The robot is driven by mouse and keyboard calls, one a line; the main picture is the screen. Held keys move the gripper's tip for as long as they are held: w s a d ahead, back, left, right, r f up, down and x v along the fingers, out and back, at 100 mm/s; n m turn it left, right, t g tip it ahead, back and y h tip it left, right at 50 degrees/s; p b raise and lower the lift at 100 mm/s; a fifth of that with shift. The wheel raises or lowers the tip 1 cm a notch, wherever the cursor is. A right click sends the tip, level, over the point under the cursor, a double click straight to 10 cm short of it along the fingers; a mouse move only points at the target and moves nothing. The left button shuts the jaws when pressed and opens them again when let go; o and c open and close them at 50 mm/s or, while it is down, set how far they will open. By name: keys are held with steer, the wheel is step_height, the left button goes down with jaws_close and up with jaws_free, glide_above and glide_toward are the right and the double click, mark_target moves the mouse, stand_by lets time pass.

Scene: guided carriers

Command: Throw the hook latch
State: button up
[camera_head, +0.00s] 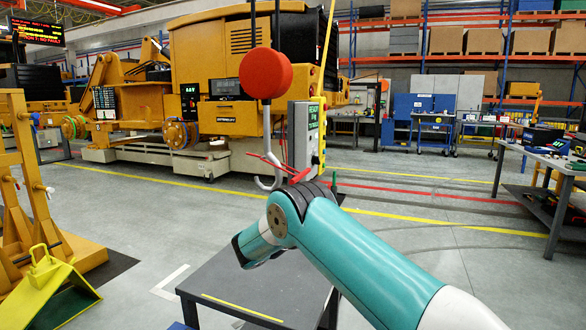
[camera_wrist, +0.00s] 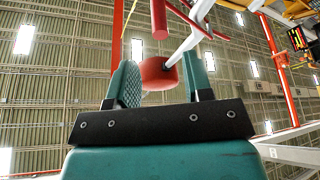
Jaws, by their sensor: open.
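The crane hook (camera_head: 268,183) hangs below a round red block (camera_head: 265,73) in the head view, just left of my arm's black joint. Thin red parts (camera_head: 262,158) show around the hook's shank; which of them is the latch I cannot tell. In the wrist view, which looks up at the roof, my gripper (camera_wrist: 158,58) is open with its two fingers apart. A red rounded piece (camera_wrist: 158,73) shows between the fingers, beside a pale rod (camera_wrist: 188,38). I cannot tell whether either finger touches it. My fingers are not clearly visible in the head view.
A grey control box (camera_head: 303,135) hangs right behind the hook. A dark table (camera_head: 245,285) stands below my arm. A yellow frame (camera_head: 40,200) and yellow-green wedge (camera_head: 50,285) are at left. A workbench (camera_head: 545,160) is at right. Open floor lies behind.

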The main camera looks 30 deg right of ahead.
steer(key=p+x, duration=0.1)
steer(key=x, duration=0.8)
steer(key=shift+w+d+p, duration=0.1)
steer(key=shift+w+p, duration=0.1)
steer(key=shift+p, duration=0.2)
jaws_close()
